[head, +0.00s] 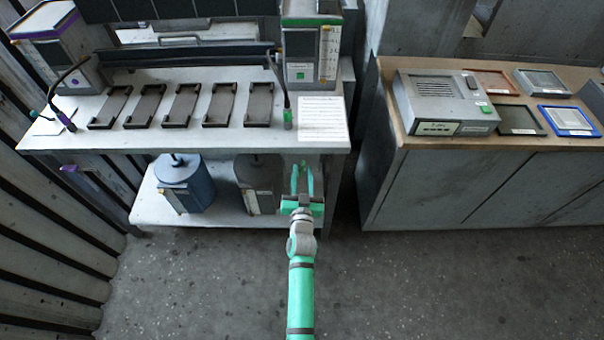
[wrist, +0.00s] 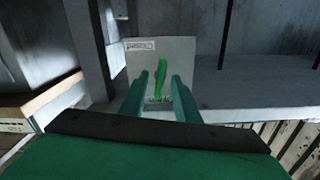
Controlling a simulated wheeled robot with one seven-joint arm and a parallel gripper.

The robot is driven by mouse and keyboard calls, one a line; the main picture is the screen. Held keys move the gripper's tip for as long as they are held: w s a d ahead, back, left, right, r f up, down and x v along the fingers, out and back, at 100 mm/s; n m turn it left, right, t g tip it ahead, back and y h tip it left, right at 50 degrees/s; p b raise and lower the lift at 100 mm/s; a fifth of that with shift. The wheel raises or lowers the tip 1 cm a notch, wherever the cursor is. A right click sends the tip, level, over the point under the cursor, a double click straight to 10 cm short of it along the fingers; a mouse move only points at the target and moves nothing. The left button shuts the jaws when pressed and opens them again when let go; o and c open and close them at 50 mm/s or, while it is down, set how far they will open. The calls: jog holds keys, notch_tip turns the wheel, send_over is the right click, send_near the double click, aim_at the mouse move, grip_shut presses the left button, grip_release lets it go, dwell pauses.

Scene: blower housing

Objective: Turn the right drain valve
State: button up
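The right drain valve shows in the wrist view as a bright green lever (wrist: 160,78) on a pale grey plate (wrist: 183,52) with a small label. In the head view my gripper (head: 302,172) is just below the bench's right front edge, and the valve is hard to tell apart from the green fingers.
The white bench (head: 190,143) holds several dark trays and a green-topped gauge box (head: 310,48). A purple handle (head: 69,168) is at its left front. Two canisters (head: 186,184) (head: 254,184) stand on the lower shelf. A wooden-topped counter (head: 400,140) is at right. The front floor is clear.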

jog(key=shift+w, duration=0.1)
grip_shut()
jog(key=shift+m, duration=0.4)
jog(key=m, duration=0.3)
jog(key=shift+d+f+m, duration=0.1)
jog(key=shift+m, duration=5.9)
